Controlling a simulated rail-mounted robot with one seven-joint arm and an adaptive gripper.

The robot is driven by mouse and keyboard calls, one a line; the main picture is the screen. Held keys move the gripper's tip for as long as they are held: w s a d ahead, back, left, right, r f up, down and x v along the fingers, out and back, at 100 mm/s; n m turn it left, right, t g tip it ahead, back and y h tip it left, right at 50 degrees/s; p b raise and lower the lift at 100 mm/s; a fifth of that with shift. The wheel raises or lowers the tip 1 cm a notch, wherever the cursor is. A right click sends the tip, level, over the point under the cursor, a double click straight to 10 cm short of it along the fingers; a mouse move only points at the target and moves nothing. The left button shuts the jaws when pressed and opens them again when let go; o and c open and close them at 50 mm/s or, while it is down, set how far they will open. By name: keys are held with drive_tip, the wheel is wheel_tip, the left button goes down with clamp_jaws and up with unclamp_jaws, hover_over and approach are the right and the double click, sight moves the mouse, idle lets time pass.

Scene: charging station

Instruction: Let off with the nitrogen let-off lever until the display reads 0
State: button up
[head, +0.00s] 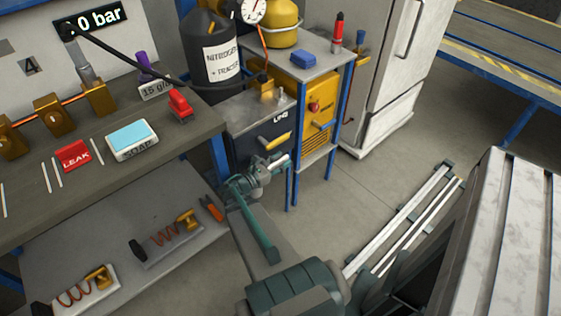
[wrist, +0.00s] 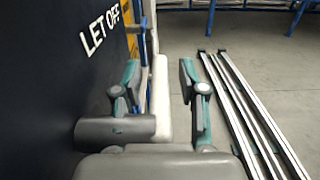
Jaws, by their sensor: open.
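The display (head: 100,18) reads "0 bar" in the head view; a dark hose end covers part of its left side. The dark panel (wrist: 50,85) bears the words "LET OFF" in the wrist view. The let-off lever seems to be a grey hub (wrist: 110,130) standing out from this panel with a pale handle (wrist: 161,90). The handle shows between the fingers of my gripper (wrist: 160,88), which is open; I cannot tell whether either finger touches it. In the head view my gripper (head: 262,174) is at the front of the dark cabinet, partly hiding the lever.
A yellow lever (head: 276,142) is on the cabinet just above my gripper. The nitrogen bottle (head: 218,85) stands behind. The workbench (head: 200,130) is close on the left, a blue-legged stand (head: 292,180) close on the right. Floor rails (head: 405,220) lie farther right.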

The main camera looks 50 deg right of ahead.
clamp_jaws()
